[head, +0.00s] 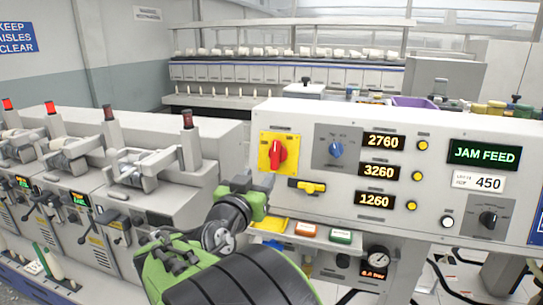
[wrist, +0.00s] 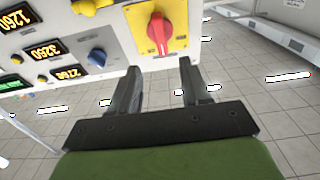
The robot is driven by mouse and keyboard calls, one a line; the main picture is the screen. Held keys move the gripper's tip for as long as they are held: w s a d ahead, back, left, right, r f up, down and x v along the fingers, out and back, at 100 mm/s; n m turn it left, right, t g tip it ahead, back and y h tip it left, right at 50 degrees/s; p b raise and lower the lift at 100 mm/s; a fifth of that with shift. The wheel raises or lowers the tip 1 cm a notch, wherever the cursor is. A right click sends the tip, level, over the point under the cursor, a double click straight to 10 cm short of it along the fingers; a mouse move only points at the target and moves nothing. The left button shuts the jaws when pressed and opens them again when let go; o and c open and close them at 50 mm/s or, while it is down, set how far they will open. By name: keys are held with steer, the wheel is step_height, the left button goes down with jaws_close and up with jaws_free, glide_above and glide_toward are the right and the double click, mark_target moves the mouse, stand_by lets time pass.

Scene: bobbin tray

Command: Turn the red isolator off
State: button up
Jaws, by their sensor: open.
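The red isolator (head: 278,154) is a red rotary knob on a yellow plate (head: 264,163) at the left end of the light panel. Its handle stands close to upright in the head view. In the wrist view the red knob (wrist: 158,33) shows at the top, beyond the fingertips and apart from them. My gripper (head: 243,186) is below and left of the knob in the head view. In the wrist view my gripper (wrist: 160,75) has its two fingers spread with nothing between them.
A blue knob (head: 336,149) sits right of the yellow plate, and a yellow handle (head: 307,187) sits below it. Lit displays (head: 383,142) and a black rotary knob (head: 488,218) are further right. A ledge with coloured buttons (head: 305,229) juts out below. Grey machines (head: 150,185) stand at left.

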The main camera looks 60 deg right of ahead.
mark_target(274, 157)
steer(key=d+p, duration=0.1)
steer(key=d, duration=0.3)
steer(key=w+d+p, duration=0.1)
steer(key=d, duration=0.3)
steer(key=w+d+p, duration=0.1)
steer(key=d, duration=0.3)
steer(key=shift+d, duration=0.2)
jaws_close()
